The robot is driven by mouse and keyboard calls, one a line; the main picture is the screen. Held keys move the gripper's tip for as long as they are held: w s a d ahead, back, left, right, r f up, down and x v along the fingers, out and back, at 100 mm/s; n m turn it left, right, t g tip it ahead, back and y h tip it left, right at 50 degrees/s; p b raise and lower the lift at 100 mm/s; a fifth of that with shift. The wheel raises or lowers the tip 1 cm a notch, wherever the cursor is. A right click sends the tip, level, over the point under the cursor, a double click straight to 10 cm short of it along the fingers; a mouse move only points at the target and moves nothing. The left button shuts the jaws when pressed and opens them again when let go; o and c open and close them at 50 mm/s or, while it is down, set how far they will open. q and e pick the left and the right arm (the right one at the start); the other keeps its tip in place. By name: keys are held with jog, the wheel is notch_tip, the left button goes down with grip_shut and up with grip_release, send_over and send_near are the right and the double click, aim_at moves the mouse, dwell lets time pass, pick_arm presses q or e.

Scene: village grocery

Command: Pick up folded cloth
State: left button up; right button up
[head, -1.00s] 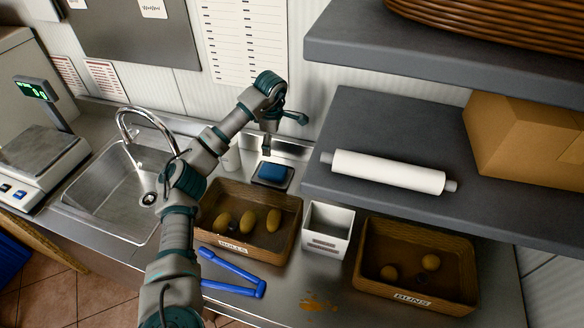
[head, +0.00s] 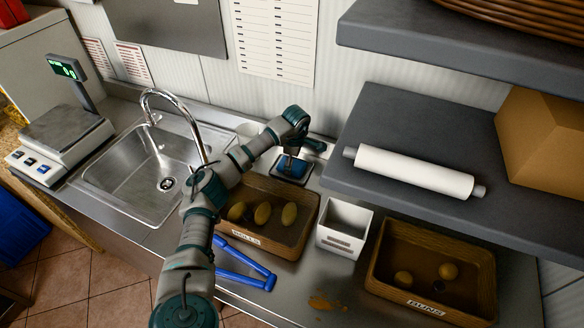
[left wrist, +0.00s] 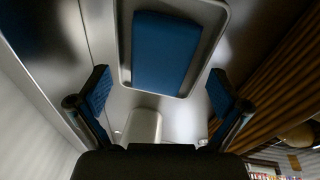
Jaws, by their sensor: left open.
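The folded cloth is a flat blue pad (head: 293,168) lying in a small grey tray (head: 281,178) on the counter behind the rolls basket. It also shows in the left wrist view (left wrist: 165,50), flat within the tray's raised rim (left wrist: 124,45). My left gripper (head: 290,156) is directly over the cloth in the head view and partly hides it. In the left wrist view its two blue-padded fingers (left wrist: 160,76) are wide apart, either side of the cloth's near end, with nothing between them. My right gripper is out of view.
The rolls basket (head: 248,240) stands in front of the tray. A white bin (head: 342,237) and buns basket (head: 398,294) are to the right. A dark shelf (head: 395,128) with a paper roll overhangs the right side. The sink faucet (head: 178,105) rises at left.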

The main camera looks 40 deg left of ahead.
pick_arm(q)
jog(key=shift+w+a+f, duration=0.1)
jog(key=shift+a+f, duration=0.05)
jog(key=shift+f, duration=0.5)
jog(key=shift+w+a+f, duration=0.1)
jog(key=shift+f, duration=0.5)
jog(key=shift+s, duration=0.1)
jog(key=c, duration=1)
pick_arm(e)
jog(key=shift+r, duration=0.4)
pick_arm(q)
jog(key=shift+r, duration=0.1)
jog(key=shift+r, duration=0.35)
notch_tip(320, 180, up, 9)
jog(key=shift+f+p, duration=0.1)
jog(key=shift+p, duration=0.45)
jog(key=shift+r, duration=0.25)
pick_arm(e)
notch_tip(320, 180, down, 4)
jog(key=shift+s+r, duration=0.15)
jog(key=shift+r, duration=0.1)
pick_arm(q)
jog(key=shift+o, duration=0.3)
